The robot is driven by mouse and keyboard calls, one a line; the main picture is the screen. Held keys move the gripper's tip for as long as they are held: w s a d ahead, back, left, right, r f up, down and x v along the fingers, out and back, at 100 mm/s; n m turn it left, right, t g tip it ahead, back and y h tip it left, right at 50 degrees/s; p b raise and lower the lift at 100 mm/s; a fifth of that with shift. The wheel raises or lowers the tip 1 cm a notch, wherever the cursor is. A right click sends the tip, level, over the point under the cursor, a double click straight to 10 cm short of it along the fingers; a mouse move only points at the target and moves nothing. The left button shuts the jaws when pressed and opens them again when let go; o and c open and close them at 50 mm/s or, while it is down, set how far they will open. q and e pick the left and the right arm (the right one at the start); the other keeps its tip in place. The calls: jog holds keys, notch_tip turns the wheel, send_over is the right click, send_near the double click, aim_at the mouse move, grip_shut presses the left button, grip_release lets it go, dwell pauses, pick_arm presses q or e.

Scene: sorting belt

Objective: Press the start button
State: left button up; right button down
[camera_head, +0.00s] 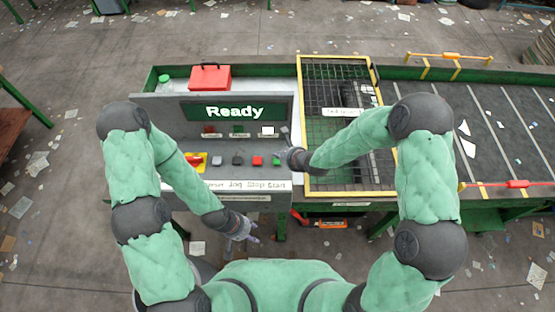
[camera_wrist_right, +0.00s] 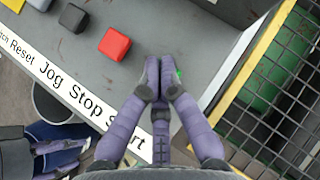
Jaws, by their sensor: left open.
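The control panel (camera_head: 228,177) has a row of buttons above a label strip reading "Jog Stop Start". The green start button (camera_head: 276,160) is at the right end; in the right wrist view only a green sliver (camera_wrist_right: 178,74) shows beside the fingertips, the rest hidden. My right gripper (camera_head: 284,158) has its purple fingers (camera_wrist_right: 158,78) together, nothing held, at the start button. I cannot tell whether they touch it. My left gripper (camera_head: 246,232) is open and empty below the panel's front edge, and also shows in the right wrist view (camera_wrist_right: 52,153).
The red stop button (camera_head: 257,160) is just left of the green one, with dark, grey and yellow-based buttons further left. The screen (camera_head: 235,111) reads "Ready". A yellow-framed mesh guard (camera_head: 300,90) stands close right of the panel. A red box (camera_head: 210,78) sits behind the screen.

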dwell(0.7)
jog(key=shift+f+b, duration=0.3)
jog(key=shift+f, duration=0.15)
jog(key=shift+f+b, duration=0.35)
jog(key=shift+f, duration=0.15)
dwell(0.7)
jog(key=shift+s+r, duration=0.1)
jog(key=shift+r+p, duration=0.75)
jog(key=shift+r, duration=0.15)
jog(key=shift+r+p, duration=2)
jog(key=shift+r, duration=0.55)
jog(key=shift+f, duration=0.1)
